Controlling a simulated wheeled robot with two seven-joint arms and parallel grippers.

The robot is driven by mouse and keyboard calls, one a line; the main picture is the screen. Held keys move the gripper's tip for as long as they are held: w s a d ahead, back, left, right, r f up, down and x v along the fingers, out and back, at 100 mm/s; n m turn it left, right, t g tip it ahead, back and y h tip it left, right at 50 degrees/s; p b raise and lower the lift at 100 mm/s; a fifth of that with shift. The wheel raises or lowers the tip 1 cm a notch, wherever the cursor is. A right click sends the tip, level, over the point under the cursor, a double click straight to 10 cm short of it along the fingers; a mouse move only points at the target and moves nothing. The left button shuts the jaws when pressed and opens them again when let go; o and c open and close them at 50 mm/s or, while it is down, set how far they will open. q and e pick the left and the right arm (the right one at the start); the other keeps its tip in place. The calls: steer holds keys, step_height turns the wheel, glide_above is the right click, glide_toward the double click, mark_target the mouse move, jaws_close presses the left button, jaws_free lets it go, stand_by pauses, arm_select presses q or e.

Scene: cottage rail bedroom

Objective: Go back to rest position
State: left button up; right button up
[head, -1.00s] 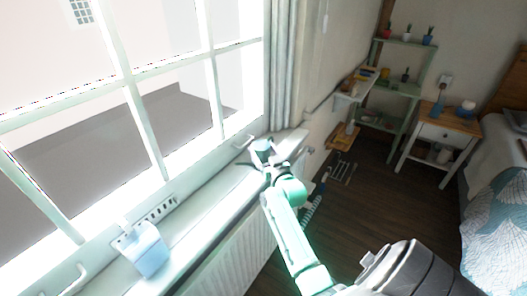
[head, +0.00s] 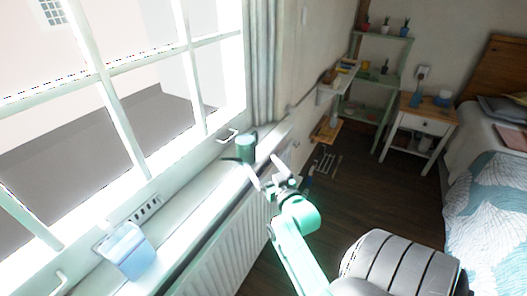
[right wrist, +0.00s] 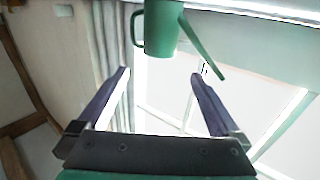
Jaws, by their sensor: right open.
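My right gripper (head: 268,180) is at the edge of the window sill in the head view, open and empty. In the right wrist view its two fingers (right wrist: 160,88) stand apart with nothing between them. A green watering can (head: 246,147) stands on the sill just beyond the fingertips. In the right wrist view the can (right wrist: 160,28) shows past the fingertips, with its handle on the left and its long spout to the right; it looks apart from the fingers. My left gripper is not in view.
A light blue pot (head: 128,252) stands on the sill (head: 190,190) at the near left. A radiator (head: 232,240) is below the sill. A shelf with small plants (head: 385,45), a nightstand (head: 425,122) and a bed (head: 490,200) stand beyond. Dark floor lies open between.

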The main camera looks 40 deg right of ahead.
steer(key=shift+a, duration=0.1)
stand_by(0.5)
steer(key=s+a+f+n+g+y, duration=0.3)
steer(key=a+f+g+y, duration=0.25)
steer(key=a+f, duration=0.35)
steer(key=s+a+f+n+g, duration=0.1)
steer(key=s+a+f+g, duration=0.1)
steer(key=s+a+g, duration=0.3)
steer(key=s+a+f+n+g, duration=0.1)
steer(key=s+a+f+g, duration=0.15)
steer(key=s, duration=0.45)
step_height(320, 180, down, 21)
steer(key=s+g, duration=0.2)
steer(key=s+d+f+g, duration=0.1)
steer(key=s+d+f, duration=0.2)
steer(key=s+f, duration=1.3)
steer(key=shift+s+d+n, duration=0.15)
steer(key=shift+s+n, duration=0.25)
steer(key=shift+s, duration=0.35)
